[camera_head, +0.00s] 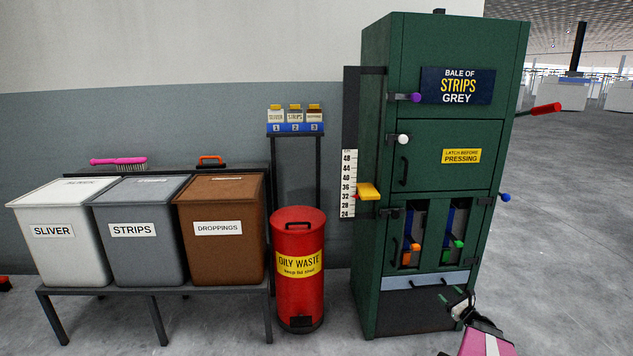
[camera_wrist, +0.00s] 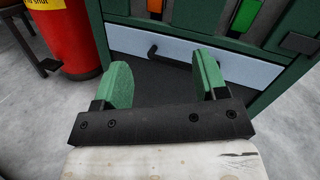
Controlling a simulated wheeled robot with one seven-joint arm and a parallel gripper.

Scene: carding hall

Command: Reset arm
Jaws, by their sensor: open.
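My gripper (camera_head: 453,294) is low at the right of the head view, in front of the bottom of a green baling press (camera_head: 442,180). In the wrist view its two green-padded fingers (camera_wrist: 163,78) stand wide apart with nothing between them. Beyond the fingers is the press's pale drawer front (camera_wrist: 215,60) with a dark handle (camera_wrist: 165,54). A dark area lies below the drawer. I cannot tell whether the fingers touch the press.
A red oily waste bin (camera_head: 299,295) stands left of the press. Sliver (camera_head: 60,260), strips (camera_head: 140,260) and droppings (camera_head: 220,258) bins stand on a bench farther left. A red-handled lever (camera_head: 545,109) sticks out right of the press. Open floor (camera_head: 580,250) lies to the right.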

